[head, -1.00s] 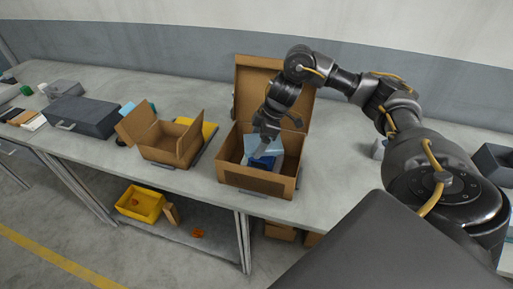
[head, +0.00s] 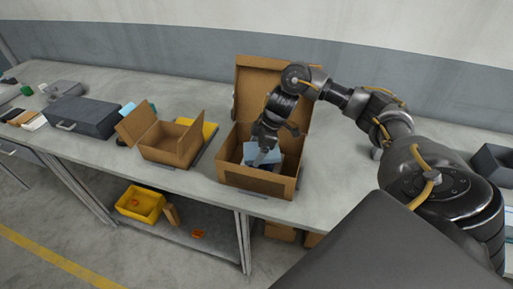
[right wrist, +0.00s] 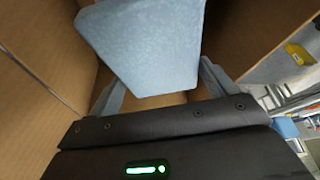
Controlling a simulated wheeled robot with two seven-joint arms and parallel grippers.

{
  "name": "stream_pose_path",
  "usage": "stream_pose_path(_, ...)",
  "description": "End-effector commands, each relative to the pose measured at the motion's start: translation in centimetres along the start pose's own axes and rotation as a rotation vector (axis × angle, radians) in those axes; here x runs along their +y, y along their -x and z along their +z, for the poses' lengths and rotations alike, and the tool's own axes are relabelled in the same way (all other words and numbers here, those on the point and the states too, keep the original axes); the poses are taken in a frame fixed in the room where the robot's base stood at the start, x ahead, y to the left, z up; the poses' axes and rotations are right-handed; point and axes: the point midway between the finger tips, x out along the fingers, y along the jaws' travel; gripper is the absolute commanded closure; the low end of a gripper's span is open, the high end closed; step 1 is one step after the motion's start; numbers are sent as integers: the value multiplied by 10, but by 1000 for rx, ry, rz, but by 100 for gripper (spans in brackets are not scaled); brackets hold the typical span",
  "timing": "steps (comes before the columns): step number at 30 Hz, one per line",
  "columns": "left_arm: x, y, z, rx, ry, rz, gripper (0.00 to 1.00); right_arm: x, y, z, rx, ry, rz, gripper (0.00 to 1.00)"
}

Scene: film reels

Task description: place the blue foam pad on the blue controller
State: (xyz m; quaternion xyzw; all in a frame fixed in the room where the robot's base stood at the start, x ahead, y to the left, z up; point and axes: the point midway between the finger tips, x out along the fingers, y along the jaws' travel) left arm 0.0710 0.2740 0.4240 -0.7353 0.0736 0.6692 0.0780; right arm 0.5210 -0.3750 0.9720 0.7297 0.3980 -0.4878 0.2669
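The blue foam pad (head: 262,153) is light blue and tilted, inside the open cardboard box at my right gripper. In the right wrist view the pad (right wrist: 145,45) fills the upper middle, in front of the fingers. My right gripper (head: 264,158) points down into that box. Its two blue-grey fingers show apart on either side of the pad, but their tips are hidden behind it, so I cannot tell whether they grip it. The blue controller is not clearly visible; the pad and gripper cover that part of the box. My left gripper is not in view.
The cardboard box (head: 258,180) has its lid raised at the back. A smaller open carton (head: 172,153) stands to its left, with a dark case (head: 83,117) further left. A yellow bin (head: 140,204) sits on the lower shelf. The bench right of the box is mostly clear.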

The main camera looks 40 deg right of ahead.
Motion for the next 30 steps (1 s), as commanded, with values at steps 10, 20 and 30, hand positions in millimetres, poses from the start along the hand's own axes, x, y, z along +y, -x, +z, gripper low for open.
stream_pose_path(10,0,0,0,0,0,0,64,0,1,0,-1,0,0,0)
stream_pose_path(20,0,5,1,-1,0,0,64,2,51,-2,0,2,6,0)
stream_pose_path(30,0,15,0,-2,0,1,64,1,112,-2,-1,0,3,0)
